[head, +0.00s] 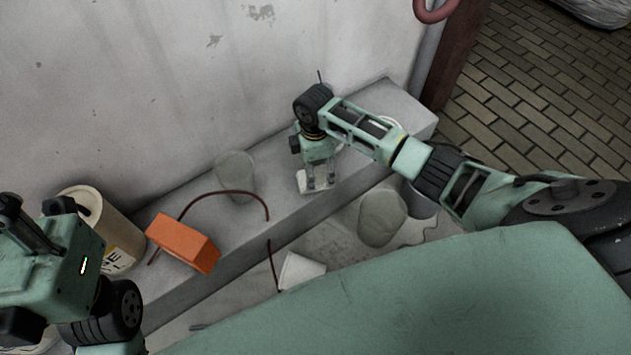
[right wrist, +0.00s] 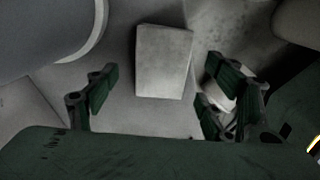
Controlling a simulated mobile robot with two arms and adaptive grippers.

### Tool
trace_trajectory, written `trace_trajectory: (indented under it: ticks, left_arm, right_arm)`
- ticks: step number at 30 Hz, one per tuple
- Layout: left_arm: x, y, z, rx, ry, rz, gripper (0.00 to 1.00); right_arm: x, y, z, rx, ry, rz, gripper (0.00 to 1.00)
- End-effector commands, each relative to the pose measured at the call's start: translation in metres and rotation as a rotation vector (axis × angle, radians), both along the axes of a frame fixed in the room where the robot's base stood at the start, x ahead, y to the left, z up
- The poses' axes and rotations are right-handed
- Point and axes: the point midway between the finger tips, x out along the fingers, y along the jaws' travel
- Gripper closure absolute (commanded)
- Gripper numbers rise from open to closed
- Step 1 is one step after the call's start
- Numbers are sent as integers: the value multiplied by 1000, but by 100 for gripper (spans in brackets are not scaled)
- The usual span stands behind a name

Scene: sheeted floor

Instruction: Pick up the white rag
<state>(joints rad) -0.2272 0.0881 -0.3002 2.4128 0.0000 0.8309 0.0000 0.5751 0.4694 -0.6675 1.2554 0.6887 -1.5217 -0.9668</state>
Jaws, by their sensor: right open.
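The white rag (head: 303,182) looks like a small, flat, pale rectangle on the grey ledge, partly hidden by my right gripper's fingers. In the right wrist view the rag (right wrist: 163,62) lies flat, ahead of and between the two sides of the gripper. My right gripper (head: 320,184) points down over the ledge at the rag. Its fingers (right wrist: 160,88) are spread and nothing is held between them. Whether the fingertips touch the ledge is unclear. Parts of my left arm show at the lower left of the head view; its fingers cannot be made out.
The grey ledge (head: 255,227) runs along a stained wall. On it are a grey cup (head: 235,172), an orange block (head: 183,242) and a thin reddish cable (head: 222,191). A beige bucket (head: 116,228) stands left. A rounded grey object (head: 382,217) and a white cup (head: 301,270) are below the ledge.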

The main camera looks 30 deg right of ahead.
Motion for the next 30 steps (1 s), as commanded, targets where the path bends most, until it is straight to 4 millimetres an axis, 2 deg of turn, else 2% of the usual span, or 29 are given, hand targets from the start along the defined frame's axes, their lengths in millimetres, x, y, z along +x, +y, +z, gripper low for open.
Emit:
trace_trajectory:
  ticks: [1, 6, 16, 30]
  left_arm:
    - [0, 0, -3, 0, -23, 2, 60]
    - [1, -2, 5, 6, -64, 4, 60]
    - [2, -3, 10, 7, -72, 4, 60]
    - [2, -3, 10, 8, -71, 4, 60]
  right_arm:
    - [-2, -1, -14, -1, 1, -1, 25]
    - [-3, -1, -31, 0, 0, -1, 25]
    - [-3, -2, -34, 0, -1, -1, 25]
    - [-3, -1, -34, 0, -1, -2, 66]
